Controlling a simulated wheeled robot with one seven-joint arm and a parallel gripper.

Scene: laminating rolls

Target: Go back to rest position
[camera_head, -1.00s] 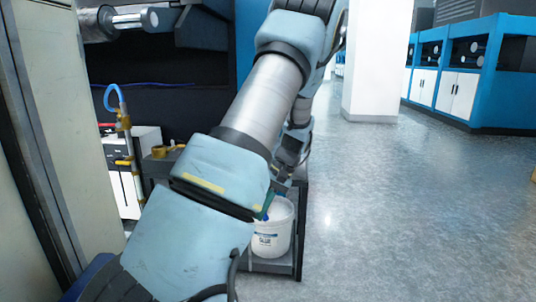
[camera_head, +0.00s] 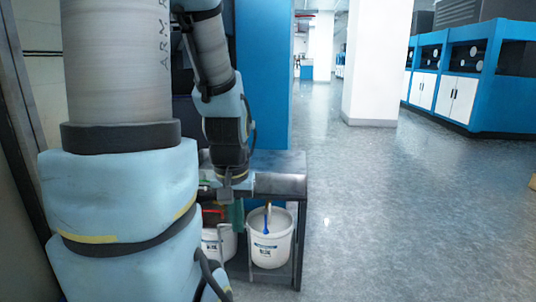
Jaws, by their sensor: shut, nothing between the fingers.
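My arm rises at the left of the view, bends at the top and hangs down in front of a small dark cart (camera_head: 297,240). My gripper (camera_head: 226,192) is at its lower end, pointing down at the level of the cart's top. It is small and dark here; it looks shut and empty. I cannot tell whether it touches the cart.
A white bucket (camera_head: 270,248) with a blue-handled tool stands on the cart's lower shelf, with a second bucket (camera_head: 212,243) left of it, partly hidden by my arm. A blue panel (camera_head: 262,80) stands behind. Open floor (camera_head: 400,220) lies right; blue-and-white cabinets (camera_head: 470,75) stand beyond.

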